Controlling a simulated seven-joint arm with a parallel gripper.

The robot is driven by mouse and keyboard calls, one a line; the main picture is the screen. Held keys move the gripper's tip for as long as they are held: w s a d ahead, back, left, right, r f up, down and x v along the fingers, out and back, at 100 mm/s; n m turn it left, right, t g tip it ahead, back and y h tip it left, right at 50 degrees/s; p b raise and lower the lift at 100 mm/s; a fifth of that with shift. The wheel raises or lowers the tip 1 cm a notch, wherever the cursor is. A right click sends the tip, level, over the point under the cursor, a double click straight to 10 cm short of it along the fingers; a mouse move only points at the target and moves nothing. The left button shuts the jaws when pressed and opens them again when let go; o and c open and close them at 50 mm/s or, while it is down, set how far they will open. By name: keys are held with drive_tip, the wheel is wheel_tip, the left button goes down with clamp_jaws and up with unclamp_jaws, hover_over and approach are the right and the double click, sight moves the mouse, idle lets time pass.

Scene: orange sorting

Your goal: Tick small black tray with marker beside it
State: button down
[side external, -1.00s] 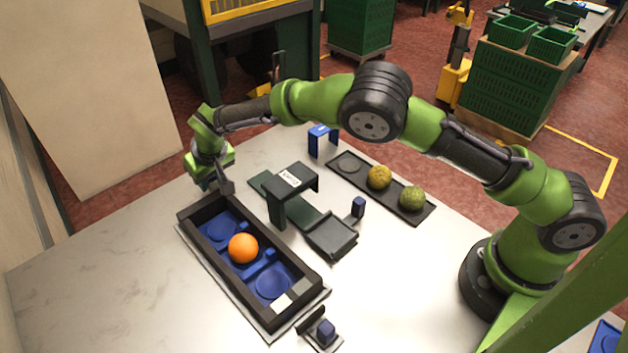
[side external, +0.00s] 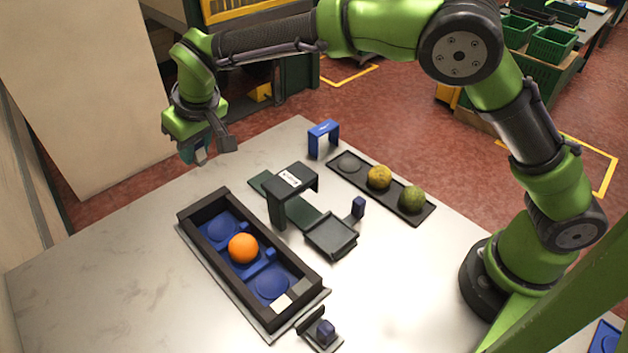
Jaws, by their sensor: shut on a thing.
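A small black tray (side external: 330,237) sits mid-table at the near end of a dark green strip. My gripper (side external: 204,152) is in the air above the table's far left edge, away from both. It is shut on a small teal-blue thing (side external: 189,154), mostly hidden by the fingers and too small to identify.
A black-walled box (side external: 196,262) with blue cups holds an orange (side external: 243,248). A black arch (side external: 291,182) with a white label spans the strip. A long black tray (side external: 398,199) carries round fruits; a blue arch (side external: 323,132) stands behind. The left tabletop is clear.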

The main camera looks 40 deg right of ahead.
drive_tip(key=s+a+n+g+y, duration=0.1)
drive_tip(key=s+a+n+y, duration=0.25)
drive_tip(key=s+n, duration=0.85)
drive_tip(key=n+g, duration=0.3)
drive_tip(key=n, duration=0.1)
approach(267, 317)
drive_tip(key=shift+w+a+f, duration=0.15)
drive_tip(key=shift+f, duration=1)
drive_tip(key=shift+w+a+f, duration=0.1)
drive_tip(key=shift+a+f, duration=0.05)
drive_tip(key=shift+f, duration=1)
drive_tip(key=shift+f, duration=0.6)
drive_tip(key=shift+s+a, duration=0.1)
drive_tip(key=shift+a, duration=0.5)
drive_tip(key=shift+a, duration=0.2)
drive_tip(key=shift+d+r, duration=0.15)
drive_tip(key=shift+d, duration=0.45)
